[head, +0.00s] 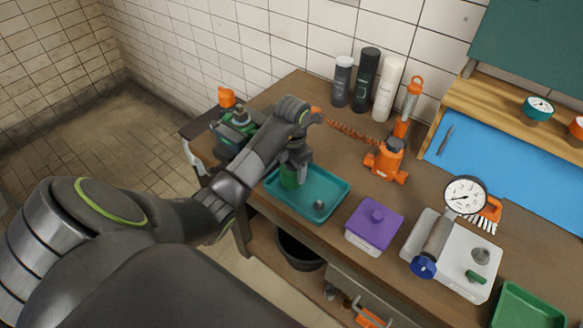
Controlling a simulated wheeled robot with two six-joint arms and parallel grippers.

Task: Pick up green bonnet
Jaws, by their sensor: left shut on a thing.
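My left arm reaches in from the left, and its gripper (297,160) points down over the teal tray (335,190). The gripper is shut on the green bonnet (289,178), which shows just below the fingers at the tray's left side. The fingers hide its upper part. I cannot tell whether it touches the tray floor. My right gripper is not in view.
A small grey metal part (319,205) lies in the tray. A purple-lidded box (374,223), a white board (455,272) with a gauge, and an orange tool (386,160) stand to the right. Three bottles (366,80) stand at the wall. A green device (232,130) is at the left.

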